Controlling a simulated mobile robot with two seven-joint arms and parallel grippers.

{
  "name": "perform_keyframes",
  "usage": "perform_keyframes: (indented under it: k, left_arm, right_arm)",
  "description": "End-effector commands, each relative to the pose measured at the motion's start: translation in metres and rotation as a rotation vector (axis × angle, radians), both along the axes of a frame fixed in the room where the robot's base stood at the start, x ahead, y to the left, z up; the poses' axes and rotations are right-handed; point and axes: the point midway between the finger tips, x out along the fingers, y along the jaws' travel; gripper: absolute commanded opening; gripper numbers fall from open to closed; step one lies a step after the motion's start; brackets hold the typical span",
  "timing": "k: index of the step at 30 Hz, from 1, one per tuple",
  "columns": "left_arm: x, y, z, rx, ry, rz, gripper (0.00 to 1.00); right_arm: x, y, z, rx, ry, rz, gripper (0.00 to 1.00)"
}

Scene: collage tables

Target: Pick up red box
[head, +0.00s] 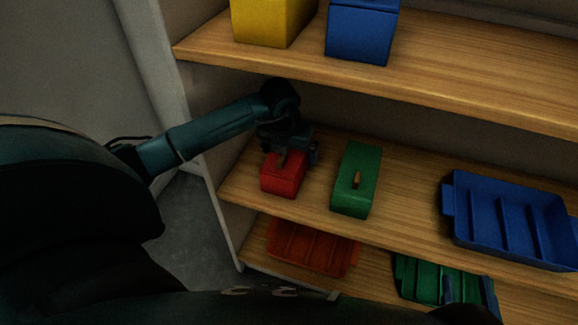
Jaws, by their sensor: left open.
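The red box (281,184) sits on the left end of the middle wooden shelf. My left gripper (286,158) is directly above it, pointing down, with its fingers around or just over the top of the box. The jaws are open. The gripper hides the back part of the box top, and I cannot tell whether the fingers touch it. My right gripper is not clearly in view.
A green box (351,190) stands close to the right of the red box. A blue tray (508,225) lies further right. The upper shelf (420,77) holds yellow (265,20) and blue (360,32) boxes. Orange-red (308,249) and green (420,283) trays lie on the lower shelf.

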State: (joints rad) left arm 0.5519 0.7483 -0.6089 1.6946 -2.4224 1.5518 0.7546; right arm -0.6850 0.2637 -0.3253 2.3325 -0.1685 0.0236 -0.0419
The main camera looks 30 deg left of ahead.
Motion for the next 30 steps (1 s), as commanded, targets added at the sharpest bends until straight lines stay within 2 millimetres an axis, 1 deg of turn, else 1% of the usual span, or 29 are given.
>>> perform_keyframes:
  k: [1,3,11,27,28,30]
  left_arm:
    - [0.0015,-0.0005,-0.0082,-0.002,0.001,-0.001,1.0]
    - [0.0032,0.0001,-0.0128,-0.002,0.0,-0.001,1.0]
    - [0.0038,0.0005,-0.014,0.0,-0.001,-0.001,1.0]
    - [0.0037,0.0006,-0.0138,0.0,-0.001,-0.001,0.57]
    - [0.0036,0.0007,-0.0138,0.0,-0.001,-0.001,0.54]
    - [0.0039,0.0007,-0.0133,0.0,-0.002,0.0,0.53]
  right_arm:
    - [-0.0004,0.001,-0.0024,0.001,-0.013,0.005,0.36]
    - [-0.0009,0.0018,-0.0012,0.003,-0.027,0.01,0.36]
    - [-0.0012,0.0022,0.0004,0.003,-0.033,0.012,0.36]
    - [-0.0011,0.0021,0.0,0.002,-0.031,0.01,0.36]
    - [-0.001,0.002,-0.0001,0.002,-0.031,0.01,0.36]
    - [-0.001,0.002,0.0,0.002,-0.031,0.01,0.36]
